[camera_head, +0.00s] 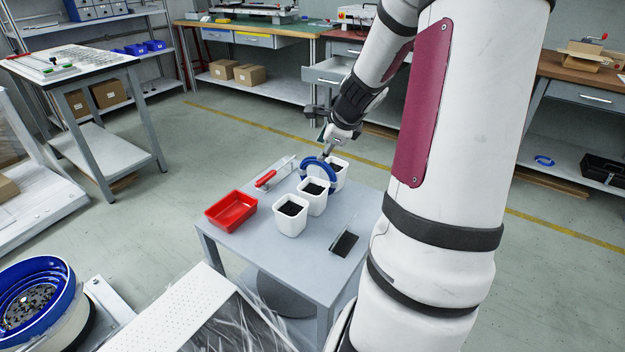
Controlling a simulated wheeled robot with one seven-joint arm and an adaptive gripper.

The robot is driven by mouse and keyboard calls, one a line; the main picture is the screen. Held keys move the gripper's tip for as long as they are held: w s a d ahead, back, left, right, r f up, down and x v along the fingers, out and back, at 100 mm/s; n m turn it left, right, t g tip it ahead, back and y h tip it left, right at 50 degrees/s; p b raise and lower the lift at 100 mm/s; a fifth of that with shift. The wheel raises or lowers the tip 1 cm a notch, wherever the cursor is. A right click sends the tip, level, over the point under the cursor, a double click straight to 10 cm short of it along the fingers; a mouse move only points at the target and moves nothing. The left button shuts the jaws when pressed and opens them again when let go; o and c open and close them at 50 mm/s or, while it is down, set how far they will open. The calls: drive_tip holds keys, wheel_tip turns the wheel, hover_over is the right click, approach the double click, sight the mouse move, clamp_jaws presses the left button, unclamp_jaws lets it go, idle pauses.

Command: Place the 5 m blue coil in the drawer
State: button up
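A blue coil (315,163) shows as a tilted ring above the white cups on the small grey table. My gripper (326,154) meets its upper rim and appears shut on it; the fingertips are small and partly hidden. A grey drawer (328,75) stands pulled out of the bench behind, partly hidden by my arm. Another blue coil (543,160) lies on the lower shelf of the right bench. The coil lengths cannot be read.
The small grey table (262,250) holds white cups with dark contents (291,217), a red tray (231,211), a red-handled tool (266,178) and a dark flat piece (345,244). Open floor lies between this table and the back benches. A black crate (605,172) sits at right.

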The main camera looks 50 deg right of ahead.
drive_tip(key=b+x, duration=0.2)
drive_tip(key=x, duration=0.6)
drive_tip(key=shift+f+b, duration=0.35)
drive_tip(key=shift+r, duration=0.1)
clamp_jaws()
